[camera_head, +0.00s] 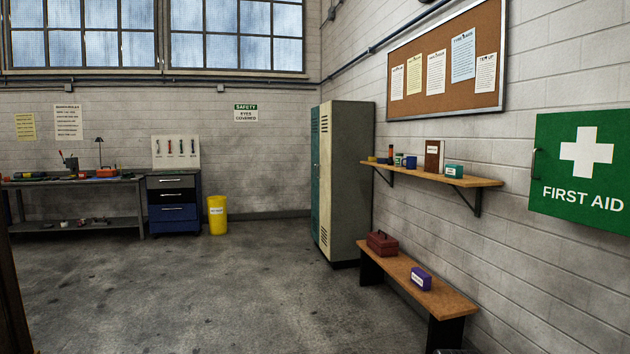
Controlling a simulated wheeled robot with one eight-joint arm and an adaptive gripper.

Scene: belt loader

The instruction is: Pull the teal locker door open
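A tall metal locker (350,170) stands against the right wall near the back corner. The door looks closed, though the angle makes this hard to judge. Its handle cannot be made out. My gripper is not in view.
A wooden bench (440,302) with a red toolbox (382,244) and purple box (421,278) runs along the right wall. A shelf (420,173) hangs above it. A yellow bin (217,215) and workbench (90,182) stand at the back. The middle floor is clear.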

